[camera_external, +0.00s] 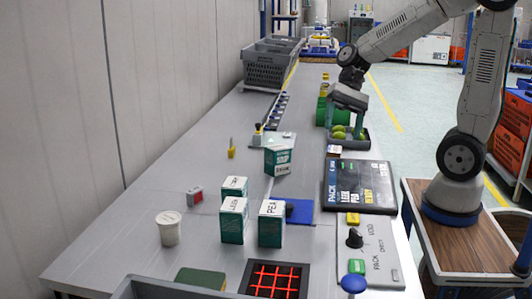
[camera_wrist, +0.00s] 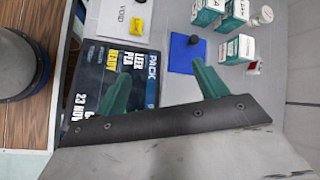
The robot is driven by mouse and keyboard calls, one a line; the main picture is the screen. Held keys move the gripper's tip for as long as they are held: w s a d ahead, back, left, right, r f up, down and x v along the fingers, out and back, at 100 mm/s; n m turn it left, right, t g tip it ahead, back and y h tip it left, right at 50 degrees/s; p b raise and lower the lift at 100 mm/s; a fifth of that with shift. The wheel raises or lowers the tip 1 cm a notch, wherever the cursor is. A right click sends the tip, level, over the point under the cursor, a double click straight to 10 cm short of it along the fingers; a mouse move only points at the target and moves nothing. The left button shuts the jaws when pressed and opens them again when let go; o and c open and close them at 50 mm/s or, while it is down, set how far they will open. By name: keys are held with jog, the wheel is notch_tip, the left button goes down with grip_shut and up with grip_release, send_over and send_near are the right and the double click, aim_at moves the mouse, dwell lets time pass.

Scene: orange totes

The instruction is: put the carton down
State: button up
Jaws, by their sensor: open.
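Several teal-and-white cartons stand on the grey bench in the external view. The PEA carton (camera_external: 270,228) and the LEEK carton (camera_external: 232,222) are at the front, with another carton (camera_external: 235,188) behind them. A further carton (camera_external: 278,161) sits farther back and looks slightly turned or tilted. Some cartons show at the top right of the wrist view, including one lying nearer (camera_wrist: 237,48). My gripper (camera_external: 344,125) is open over the far right of the bench, apart from the cartons. Its two teal fingers (camera_wrist: 160,80) are spread with nothing between them.
A dark tray (camera_external: 362,145) with green fruit lies near my gripper. A white tub (camera_external: 169,230) stands at left; grey crates (camera_external: 268,68) stand at the back.

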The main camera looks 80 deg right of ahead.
jog(key=s+a+r+n+h, duration=0.1)
jog(key=s+r+n+h, duration=0.1)
jog(key=s+n+h, duration=0.6)
jog(key=s+n, duration=0.5)
jog(key=s, duration=0.2)
jog(key=shift+a+r, duration=0.35)
